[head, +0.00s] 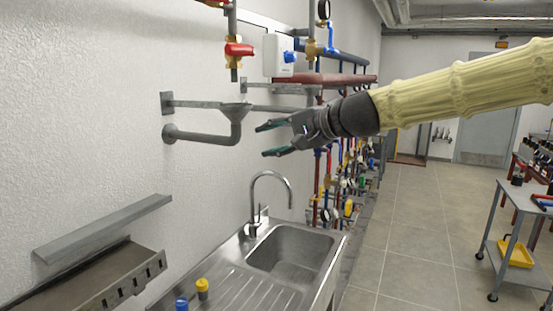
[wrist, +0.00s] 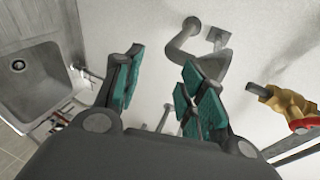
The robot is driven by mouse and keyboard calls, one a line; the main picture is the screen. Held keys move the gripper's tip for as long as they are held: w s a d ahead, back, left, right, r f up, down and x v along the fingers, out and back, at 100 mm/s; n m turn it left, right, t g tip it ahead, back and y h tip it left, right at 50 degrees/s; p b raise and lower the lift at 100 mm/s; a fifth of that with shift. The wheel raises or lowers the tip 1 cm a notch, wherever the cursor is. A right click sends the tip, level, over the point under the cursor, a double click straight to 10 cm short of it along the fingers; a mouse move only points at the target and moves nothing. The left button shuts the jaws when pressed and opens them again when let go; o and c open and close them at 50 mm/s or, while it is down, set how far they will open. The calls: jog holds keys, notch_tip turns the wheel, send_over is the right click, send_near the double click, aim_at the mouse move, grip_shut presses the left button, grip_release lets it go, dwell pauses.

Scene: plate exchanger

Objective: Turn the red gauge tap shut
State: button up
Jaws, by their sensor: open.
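A red-handled brass tap (head: 238,49) is on a vertical pipe at the upper left of the head view. Its red handle lies across the pipe. In the wrist view a brass tap body with a bit of red (wrist: 290,105) shows at the right edge, partly cut off. My gripper (head: 268,139) is open and empty, its fingers pointing left, below and to the right of the tap, apart from it. In the wrist view the gripper fingers (wrist: 160,68) are spread with only wall and pipe behind them. Another red handle (head: 215,2) is cut off at the top.
A grey drain funnel and pipe (head: 236,118) sit under the tap, left of the gripper. A white box with a blue knob (head: 284,57), a dial gauge (head: 323,10) and red pipes (head: 325,79) are behind. A steel sink (head: 290,252) is below.

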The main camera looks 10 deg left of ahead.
jog(key=shift+h, duration=0.4)
jog(key=shift+w+d+f, duration=0.15)
jog(key=shift+w+f, duration=0.05)
jog(key=shift+f, duration=1)
jog(key=shift+w+d+f, duration=0.1)
jog(key=shift+w+f, duration=0.05)
jog(key=shift+f, duration=1.05)
